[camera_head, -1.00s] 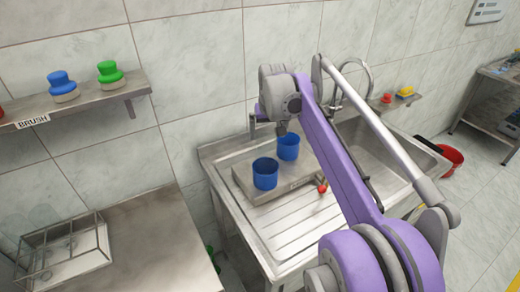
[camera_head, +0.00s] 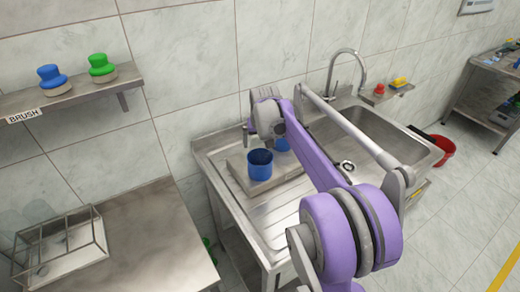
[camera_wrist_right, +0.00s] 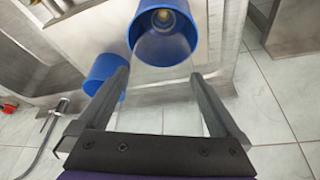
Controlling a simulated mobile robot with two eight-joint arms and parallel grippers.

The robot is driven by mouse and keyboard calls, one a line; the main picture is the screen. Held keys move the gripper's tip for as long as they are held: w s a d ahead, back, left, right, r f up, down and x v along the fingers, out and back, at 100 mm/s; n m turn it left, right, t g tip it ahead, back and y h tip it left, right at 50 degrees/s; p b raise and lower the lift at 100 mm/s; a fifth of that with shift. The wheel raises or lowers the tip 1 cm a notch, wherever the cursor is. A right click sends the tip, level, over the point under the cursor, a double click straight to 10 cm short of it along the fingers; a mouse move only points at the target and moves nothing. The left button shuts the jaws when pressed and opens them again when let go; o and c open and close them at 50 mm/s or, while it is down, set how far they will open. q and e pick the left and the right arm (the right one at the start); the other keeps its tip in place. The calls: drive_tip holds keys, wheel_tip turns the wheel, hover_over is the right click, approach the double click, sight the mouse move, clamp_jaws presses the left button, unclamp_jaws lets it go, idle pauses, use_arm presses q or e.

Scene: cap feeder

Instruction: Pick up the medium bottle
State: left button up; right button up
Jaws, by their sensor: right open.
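No bottle is clearly identifiable in either view. A blue cup-like container (camera_head: 260,165) stands on a raised metal plate (camera_head: 238,170) on the sink's drainboard. A second blue container (camera_head: 282,144) is behind it, partly hidden by my right arm. In the right wrist view one blue container (camera_wrist_right: 160,45) lies just beyond the fingertips, with a small yellowish round thing inside. Another blue container (camera_wrist_right: 103,70) is partly behind the left finger. My right gripper (camera_wrist_right: 160,74) is open, with nothing visibly held between its fingers. My left gripper is not in view.
A steel sink (camera_head: 390,140) with a curved tap (camera_head: 348,55) is at the right. A shelf (camera_head: 75,98) labelled BRUSH holds blue and green brushes. A wire rack (camera_head: 65,245) stands on the left counter (camera_head: 150,235). A red bucket (camera_head: 442,150) is beyond the sink.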

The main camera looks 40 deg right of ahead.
drive_tip(key=c, duration=1.1)
wheel_tip(320, 180, up, 9)
drive_tip(key=shift+r+p, duration=0.1)
drive_tip(key=shift+p, duration=0.25)
wheel_tip(320, 180, up, 7)
drive_tip(key=p, duration=0.2)
drive_tip(key=shift+w+p, duration=0.15)
drive_tip(key=shift+p, duration=0.15)
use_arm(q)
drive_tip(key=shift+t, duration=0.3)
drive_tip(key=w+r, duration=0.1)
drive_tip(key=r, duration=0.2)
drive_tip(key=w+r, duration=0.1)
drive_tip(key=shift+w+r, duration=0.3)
use_arm(e)
wheel_tip(320, 180, up, 8)
drive_tip(key=shift+s, duration=0.2)
